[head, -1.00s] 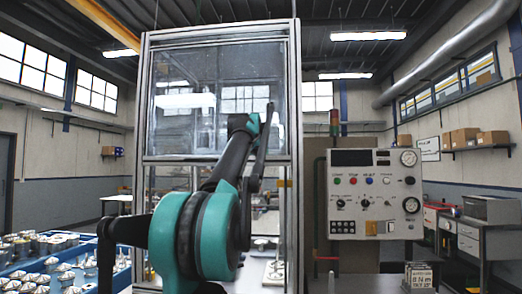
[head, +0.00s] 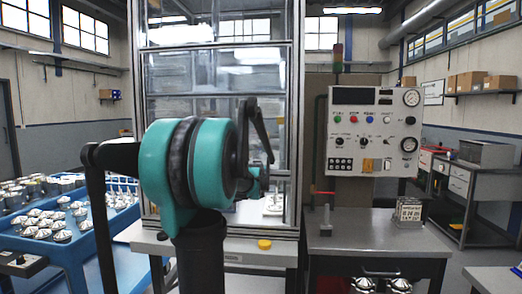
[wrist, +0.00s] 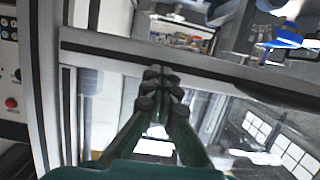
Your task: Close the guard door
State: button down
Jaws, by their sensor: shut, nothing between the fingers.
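The guard door is a clear framed pane (head: 190,75) in the aluminium frame of a tall machine. In the wrist view the rail (wrist: 100,52) crosses diagonally beside the fingertips, with glass (wrist: 235,120) on the near side. My gripper (wrist: 160,82) is shut and empty, its fingertips at the rail; I cannot tell whether they touch it.
A control panel (head: 374,131) stands right of the machine, above a metal bench (head: 380,232) with a small sign block. A yellow button (head: 264,245) is on the machine's front. A blue table (head: 60,262) with many metal parts stands left. A metal part (head: 273,208) shows inside the machine.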

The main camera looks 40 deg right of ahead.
notch_tip(320, 180, down, 19)
jog(key=shift+w+d, duration=0.2)
jog(key=shift+r, duration=0.1)
dwell(0.3)
